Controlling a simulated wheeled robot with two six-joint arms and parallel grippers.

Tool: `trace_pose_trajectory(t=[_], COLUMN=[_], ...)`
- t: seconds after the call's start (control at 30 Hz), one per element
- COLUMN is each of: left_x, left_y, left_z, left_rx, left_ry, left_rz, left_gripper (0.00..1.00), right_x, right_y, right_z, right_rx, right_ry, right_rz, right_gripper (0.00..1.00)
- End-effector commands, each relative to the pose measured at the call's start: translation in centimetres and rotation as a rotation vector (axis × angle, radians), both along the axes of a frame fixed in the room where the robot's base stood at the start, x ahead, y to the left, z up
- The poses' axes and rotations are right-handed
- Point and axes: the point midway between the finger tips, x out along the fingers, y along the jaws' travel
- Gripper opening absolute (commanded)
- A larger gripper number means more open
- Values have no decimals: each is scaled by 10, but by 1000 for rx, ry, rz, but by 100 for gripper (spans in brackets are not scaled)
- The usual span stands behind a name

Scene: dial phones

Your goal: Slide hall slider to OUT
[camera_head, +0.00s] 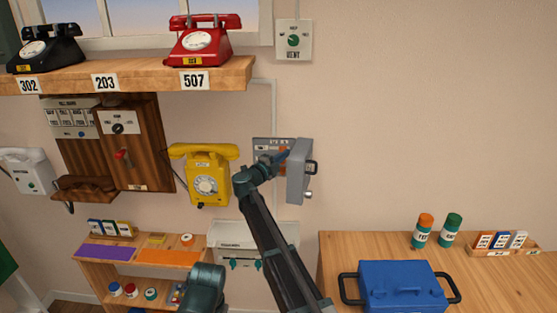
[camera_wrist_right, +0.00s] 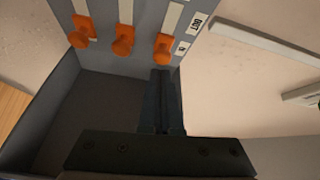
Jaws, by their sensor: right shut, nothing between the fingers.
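A grey slider panel (camera_head: 262,143) is on the wall inside a grey box whose door (camera_head: 298,172) stands open to the right. In the right wrist view the panel (camera_wrist_right: 147,12) shows upright pale slots with orange slider knobs: a left knob (camera_wrist_right: 83,32), a middle knob (camera_wrist_right: 122,40) and a right knob (camera_wrist_right: 163,47). White labels (camera_wrist_right: 196,22) sit right of the right slot; their words are hard to read. My right gripper (camera_head: 283,155) is shut and empty, with its tips (camera_wrist_right: 161,74) just below the right knob; contact cannot be told.
The open door stands close to the right of my right gripper. A yellow phone (camera_head: 205,178) hangs to the left, and a white box (camera_head: 228,240) is below. A blue case (camera_head: 402,285) sits on the right table. The wall at right is clear.

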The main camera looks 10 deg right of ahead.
Motion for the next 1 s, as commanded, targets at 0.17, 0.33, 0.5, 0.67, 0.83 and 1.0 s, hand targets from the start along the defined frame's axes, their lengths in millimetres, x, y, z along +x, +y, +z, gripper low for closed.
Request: trace_pose_trajectory(t=[0.17,0.33,0.5,0.67,0.83,1.0], left_x=[0,0,0,0,0,0], left_y=[0,0,0,0,0,0], left_z=[0,0,0,0,0,0], left_rx=[0,0,0,0,0,0], left_ry=[0,0,0,0,0,0], left_rz=[0,0,0,0,0,0], left_gripper=[50,50,50,50,50,50], right_x=[3,3,5,12,13,13], right_y=[-4,-4,-1,20,30,29], right_z=[0,0,0,0,0,0], right_rx=[0,0,0,1,0,0], right_ry=[0,0,0,0,0,0], right_rz=[0,0,1,3,0,0], right_gripper=[0,0,0,0,0,0])
